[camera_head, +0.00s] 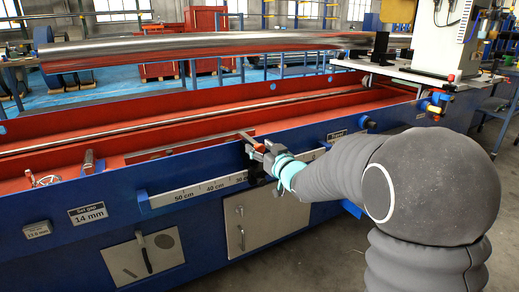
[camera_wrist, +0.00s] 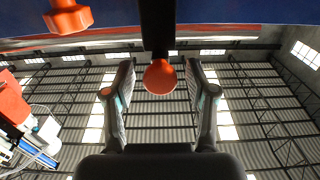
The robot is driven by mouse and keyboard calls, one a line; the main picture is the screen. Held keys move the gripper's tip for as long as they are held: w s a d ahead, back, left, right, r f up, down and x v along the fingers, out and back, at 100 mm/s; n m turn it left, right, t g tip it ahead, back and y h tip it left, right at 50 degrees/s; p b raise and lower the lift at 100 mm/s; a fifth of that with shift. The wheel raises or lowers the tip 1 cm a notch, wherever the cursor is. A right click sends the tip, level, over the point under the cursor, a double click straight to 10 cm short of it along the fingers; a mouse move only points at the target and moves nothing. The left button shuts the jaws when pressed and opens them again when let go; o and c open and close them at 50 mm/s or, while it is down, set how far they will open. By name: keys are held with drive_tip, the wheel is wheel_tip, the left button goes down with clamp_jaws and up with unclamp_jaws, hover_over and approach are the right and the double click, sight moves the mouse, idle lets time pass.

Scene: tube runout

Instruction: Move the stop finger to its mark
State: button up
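In the wrist view a black bar (camera_wrist: 158,25) with a round red-orange knob (camera_wrist: 160,77) hangs down between the fingers of my gripper (camera_wrist: 160,85). It looks like the stop finger's handle. The fingers are open, with a gap on both sides of the knob. In the head view my gripper (camera_head: 256,152) is at the blue front rail, right of the scale strip (camera_head: 192,192) marked 50 cm and 40 cm. It partly hides the stop finger and the markings near 30. I cannot tell which mark is meant.
A second orange knob (camera_wrist: 68,16) shows at the upper left of the wrist view. A long shiny tube (camera_head: 200,48) lies above the red trough (camera_head: 60,160). A label (camera_head: 87,213) reads "Set gap 14 mm".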

drive_tip(key=v, duration=1.2)
drive_tip(key=shift+c, duration=0.2)
drive_tip(key=shift+d, duration=0.1)
drive_tip(key=c, duration=0.4)
drive_tip(key=shift+s+d+b, duration=0.1)
drive_tip(key=shift+d+b, duration=0.05)
drive_tip(key=shift+b, duration=0.4)
drive_tip(key=c, duration=0.4)
drive_tip(key=shift+s+d+r+m+t+b, duration=0.1)
drive_tip(key=shift+s+d+m+t+b, duration=0.1)
drive_tip(key=shift+s+b, duration=0.3)
drive_tip(key=shift+s+d+m+t+b, duration=0.1)
drive_tip(key=shift+s+d+m+b, duration=0.15)
drive_tip(key=shift+s+b, duration=0.2)
clamp_jaws()
drive_tip(key=w+a+m+b, duration=0.1)
drive_tip(key=w+a+m, duration=0.1)
drive_tip(key=m, duration=0.3)
drive_tip(key=w+a+m+b, duration=0.1)
drive_tip(key=w+a+m, duration=0.1)
drive_tip(key=w+m, duration=0.2)
drive_tip(key=w+a+m+b, duration=0.1)
drive_tip(key=w+m, duration=0.2)
drive_tip(key=m, duration=0.5)
drive_tip(key=shift+w+a+f+m, duration=0.25)
drive_tip(key=shift+a+f, duration=0.05)
drive_tip(key=shift+a, duration=0.1)
